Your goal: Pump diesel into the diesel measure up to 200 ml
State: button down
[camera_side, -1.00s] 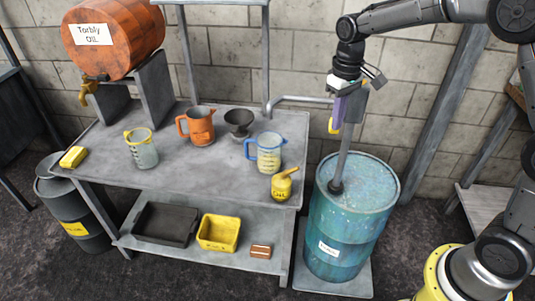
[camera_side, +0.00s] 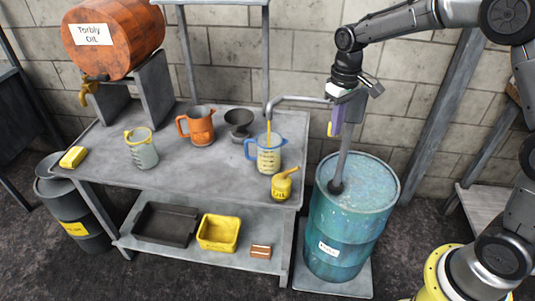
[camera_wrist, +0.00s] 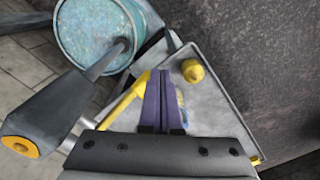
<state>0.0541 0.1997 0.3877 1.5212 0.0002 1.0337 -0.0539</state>
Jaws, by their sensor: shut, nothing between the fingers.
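The clear measure (camera_side: 269,157) with blue rim and handle stands upright on the bench. A thin yellow stream (camera_side: 269,132) falls into it from the grey pump spout (camera_side: 300,98). It holds yellowish liquid, but I cannot read its level. The pump's riser (camera_side: 344,160) stands in the teal drum (camera_side: 350,215), also in the wrist view (camera_wrist: 95,30). My gripper (camera_side: 335,124) is shut and empty beside the pump head. Its purple fingers (camera_wrist: 162,92) lie alongside a yellow bar (camera_wrist: 128,100), apparently the pump handle; I cannot tell whether they touch it.
A yellow oil can (camera_side: 282,186) stands in front of the measure. An orange barrel (camera_side: 115,40) is at the back left. The bench front (camera_side: 205,172) has some bare room.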

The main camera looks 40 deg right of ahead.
notch_tip(320, 180, up, 7)
jog(key=shift+s+a, duration=0.15)
dwell(1.9)
notch_tip(320, 180, down, 8)
dwell(0.5)
notch_tip(320, 180, up, 8)
dwell(0.9)
dwell(1.6)
jog(key=shift+r, duration=3)
